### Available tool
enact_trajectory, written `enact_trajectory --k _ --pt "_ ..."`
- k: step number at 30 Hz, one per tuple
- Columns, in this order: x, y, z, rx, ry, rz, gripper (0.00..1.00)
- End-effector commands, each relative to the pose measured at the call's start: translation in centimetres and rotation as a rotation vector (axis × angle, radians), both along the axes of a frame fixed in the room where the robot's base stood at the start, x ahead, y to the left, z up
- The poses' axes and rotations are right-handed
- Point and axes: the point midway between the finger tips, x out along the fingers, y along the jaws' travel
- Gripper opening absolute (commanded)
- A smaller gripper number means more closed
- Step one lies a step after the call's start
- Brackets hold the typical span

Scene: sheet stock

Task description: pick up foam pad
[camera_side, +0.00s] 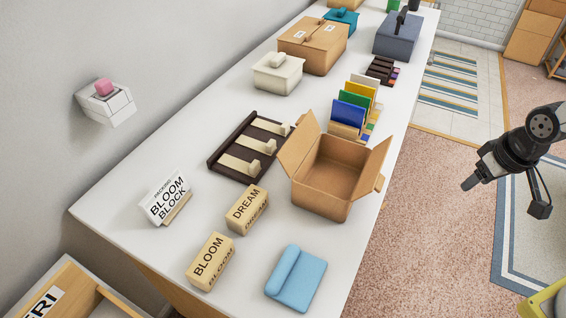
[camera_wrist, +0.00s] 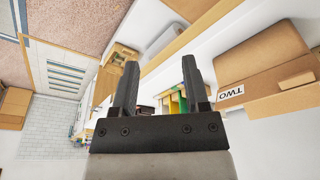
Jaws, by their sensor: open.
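The foam pad is most likely the light blue folded piece (camera_side: 296,278) at the near end of the white table in the side view. It lies flat, with a thick rolled or raised part along its left side. My gripper (camera_side: 474,178) is at the right of the side view, over the floor and away from the table, far from the blue piece. In the wrist view my gripper (camera_wrist: 160,85) shows two dark fingers spread apart with nothing between them. The blue piece cannot be made out in the wrist view.
On the white table (camera_side: 130,200), an open cardboard box (camera_side: 325,190) stands behind the blue piece. Blocks marked BLOOM (camera_side: 211,262) and DREAM (camera_side: 247,209) lie to its left. A dark tray (camera_side: 215,165), upright coloured sheets (camera_side: 350,108) and closed boxes (camera_side: 313,45) stand farther back.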

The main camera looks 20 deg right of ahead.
Motion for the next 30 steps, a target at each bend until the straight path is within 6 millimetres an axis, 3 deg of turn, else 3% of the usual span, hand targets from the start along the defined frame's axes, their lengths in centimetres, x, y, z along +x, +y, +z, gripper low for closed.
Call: enact_trajectory --k 11,13,14,30 --pt "0.0 0.0 0.0 0.0 0.0 0.0 0.59" --pt "0.0 0.0 0.0 0.0 0.0 0.0 0.81" --pt "0.0 0.0 0.0 0.0 0.0 0.0 0.82" --pt "0.1 0.0 1.0 0.0 -0.003 0.0 0.82"
